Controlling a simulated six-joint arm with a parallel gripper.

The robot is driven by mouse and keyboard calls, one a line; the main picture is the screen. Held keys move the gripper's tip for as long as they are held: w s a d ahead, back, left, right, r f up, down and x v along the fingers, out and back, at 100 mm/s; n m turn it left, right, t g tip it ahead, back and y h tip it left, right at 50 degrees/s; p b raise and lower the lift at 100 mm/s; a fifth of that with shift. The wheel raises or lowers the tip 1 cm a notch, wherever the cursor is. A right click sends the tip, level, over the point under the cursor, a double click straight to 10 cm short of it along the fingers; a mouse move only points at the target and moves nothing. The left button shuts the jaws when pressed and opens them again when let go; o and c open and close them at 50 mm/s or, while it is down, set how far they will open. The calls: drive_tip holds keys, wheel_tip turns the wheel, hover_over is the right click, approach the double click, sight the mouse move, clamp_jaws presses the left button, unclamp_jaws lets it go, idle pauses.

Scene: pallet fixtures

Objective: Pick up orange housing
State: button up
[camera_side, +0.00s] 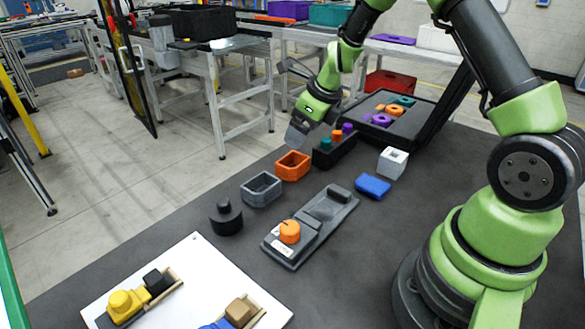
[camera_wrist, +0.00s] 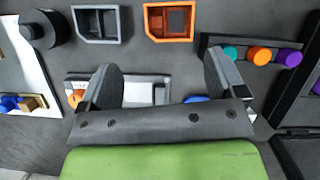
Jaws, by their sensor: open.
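The orange housing (camera_side: 293,165) is an open, hollow box on the dark table, between a grey housing and a black peg holder in the side view. In the wrist view the orange housing (camera_wrist: 169,36) lies at the top centre, beyond my fingertips. My gripper (camera_side: 297,140) is just above and behind it in the side view, apart from it. In the wrist view my gripper (camera_wrist: 160,68) has its two dark fingers spread wide with nothing between them.
A grey housing (camera_side: 261,188) sits beside the orange one. A black holder (camera_side: 334,150) with coloured pegs stands on the other side. A black knobbed part (camera_side: 226,217), grey fixture (camera_side: 310,226), blue block (camera_side: 373,185) and white block (camera_side: 392,162) are nearby.

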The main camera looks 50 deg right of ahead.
sight(293, 160)
drive_tip(key=shift+m, duration=0.8)
drive_tip(key=x, duration=0.4)
drive_tip(key=d+x, duration=0.1)
drive_tip(key=shift+s+f, duration=0.2)
drive_tip(key=shift+f, duration=0.35)
drive_tip(key=shift+x, duration=3)
drive_tip(key=shift+w+d, duration=0.15)
drive_tip(key=shift+d, duration=0.05)
drive_tip(key=shift+c, duration=0.2)
drive_tip(key=c, duration=0.7)
